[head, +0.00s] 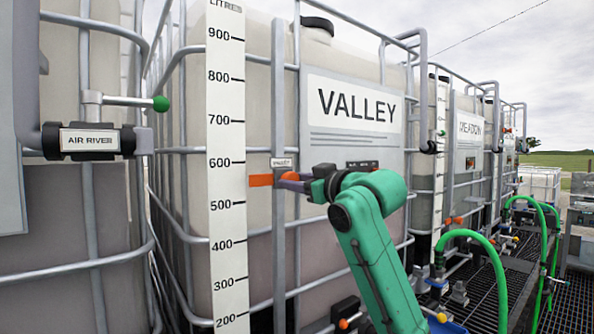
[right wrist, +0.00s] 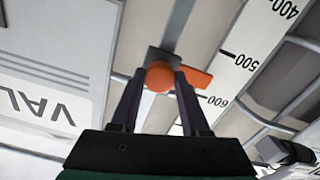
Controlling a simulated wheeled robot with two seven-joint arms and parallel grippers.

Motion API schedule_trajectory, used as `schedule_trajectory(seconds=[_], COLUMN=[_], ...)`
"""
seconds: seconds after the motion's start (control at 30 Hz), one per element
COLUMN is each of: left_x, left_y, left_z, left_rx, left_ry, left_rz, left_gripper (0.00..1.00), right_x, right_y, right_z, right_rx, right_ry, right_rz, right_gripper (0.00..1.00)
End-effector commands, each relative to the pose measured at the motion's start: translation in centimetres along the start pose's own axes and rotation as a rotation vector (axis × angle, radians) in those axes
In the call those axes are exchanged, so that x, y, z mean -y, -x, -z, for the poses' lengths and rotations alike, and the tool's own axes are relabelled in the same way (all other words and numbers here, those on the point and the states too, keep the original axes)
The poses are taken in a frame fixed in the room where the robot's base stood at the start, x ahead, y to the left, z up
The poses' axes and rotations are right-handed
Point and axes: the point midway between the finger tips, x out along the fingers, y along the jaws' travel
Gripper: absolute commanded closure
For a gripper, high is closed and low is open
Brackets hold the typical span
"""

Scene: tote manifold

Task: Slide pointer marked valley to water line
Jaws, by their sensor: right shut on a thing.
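The orange pointer (head: 261,180) marked by a small plate (head: 282,162) sits on a vertical rail of the tank labelled VALLEY. Its tip points left at the white scale (head: 226,130), a little below the 600 mark. My right gripper (head: 291,181) is shut on the pointer's round orange knob (right wrist: 159,76). In the right wrist view the pointer's flat orange tip (right wrist: 196,78) reaches toward the scale near 600. The water line inside the pale tank is hard to make out. My left gripper is not in view.
The VALLEY sign (head: 352,105) is right of the rail. Metal cage bars (head: 178,150) surround the tank. Green hoses (head: 478,238) stand lower right.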

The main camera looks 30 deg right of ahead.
Motion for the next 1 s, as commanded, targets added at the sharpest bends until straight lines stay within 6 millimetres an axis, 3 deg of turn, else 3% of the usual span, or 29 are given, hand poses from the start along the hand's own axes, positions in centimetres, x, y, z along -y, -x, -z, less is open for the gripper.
schedule_trajectory(seconds=[0.03,0.1,0.4,0.63,1.0], left_x=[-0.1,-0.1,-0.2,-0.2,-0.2], left_y=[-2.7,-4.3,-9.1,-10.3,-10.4], left_z=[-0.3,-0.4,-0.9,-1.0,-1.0], left_rx=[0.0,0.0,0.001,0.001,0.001], left_ry=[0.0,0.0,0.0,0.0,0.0], left_rz=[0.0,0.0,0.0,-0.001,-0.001], left_gripper=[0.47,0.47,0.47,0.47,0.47], right_x=[0.9,1.5,3.3,3.8,3.9], right_y=[-0.1,-0.1,-0.1,-0.1,-0.1], right_z=[-3.3,-5.5,-12.2,-14.1,-14.3], right_rx=[0.006,0.006,0.006,0.005,0.005], right_ry=[0.001,0.0,-0.001,-0.001,-0.001], right_rz=[0.003,0.003,0.002,0.002,0.002], right_gripper=[1.0,1.0,1.0,1.0,1.0])
